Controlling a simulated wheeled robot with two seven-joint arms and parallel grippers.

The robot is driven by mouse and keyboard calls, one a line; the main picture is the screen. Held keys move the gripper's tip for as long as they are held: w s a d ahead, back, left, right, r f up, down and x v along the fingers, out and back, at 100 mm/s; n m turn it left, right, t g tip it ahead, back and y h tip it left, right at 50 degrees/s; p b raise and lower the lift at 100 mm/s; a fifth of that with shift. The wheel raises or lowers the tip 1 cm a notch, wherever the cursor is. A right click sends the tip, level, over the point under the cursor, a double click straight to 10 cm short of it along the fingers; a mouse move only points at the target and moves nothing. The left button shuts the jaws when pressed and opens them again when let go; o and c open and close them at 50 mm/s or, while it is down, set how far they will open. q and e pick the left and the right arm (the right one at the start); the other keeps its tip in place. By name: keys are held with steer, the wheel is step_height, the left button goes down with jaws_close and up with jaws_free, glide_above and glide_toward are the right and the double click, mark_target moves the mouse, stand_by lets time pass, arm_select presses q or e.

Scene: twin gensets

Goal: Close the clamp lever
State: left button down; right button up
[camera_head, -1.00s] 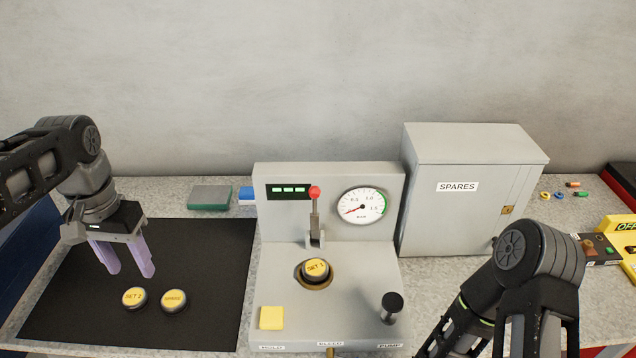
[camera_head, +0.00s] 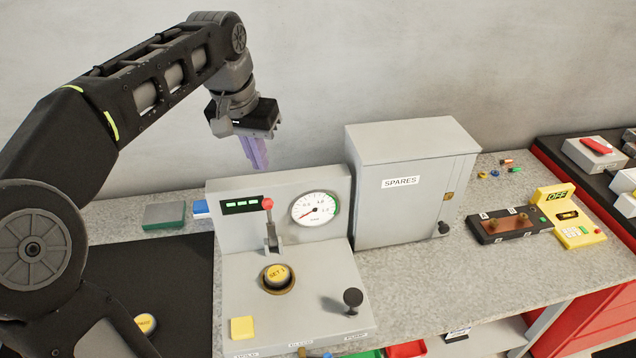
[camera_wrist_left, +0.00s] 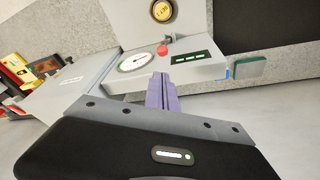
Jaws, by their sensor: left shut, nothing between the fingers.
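The clamp lever (camera_head: 269,224) stands upright on the grey test stand (camera_head: 310,268), with a red ball at its top. A round part marked SET 1 (camera_head: 277,277) sits in the seat in front of the lever. My left gripper (camera_head: 255,160) is shut and empty, above and behind the stand's back panel, with its purple fingers pointing down. In the left wrist view its fingers (camera_wrist_left: 161,92) are together, and the red ball (camera_wrist_left: 162,49) shows just beyond them. The fingers are apart from the lever. My right gripper is not in view.
A gauge (camera_head: 316,208) is on the panel right of the lever, and a black knob (camera_head: 353,297) is at the stand's front right. The grey SPARES cabinet (camera_head: 412,190) stands close on the right. A black mat (camera_head: 180,290) lies left of the stand.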

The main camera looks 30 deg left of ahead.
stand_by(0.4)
arm_select(q)
steer(key=p+x, duration=0.1)
steer(key=x, duration=0.9)
steer(key=shift+w, duration=0.1)
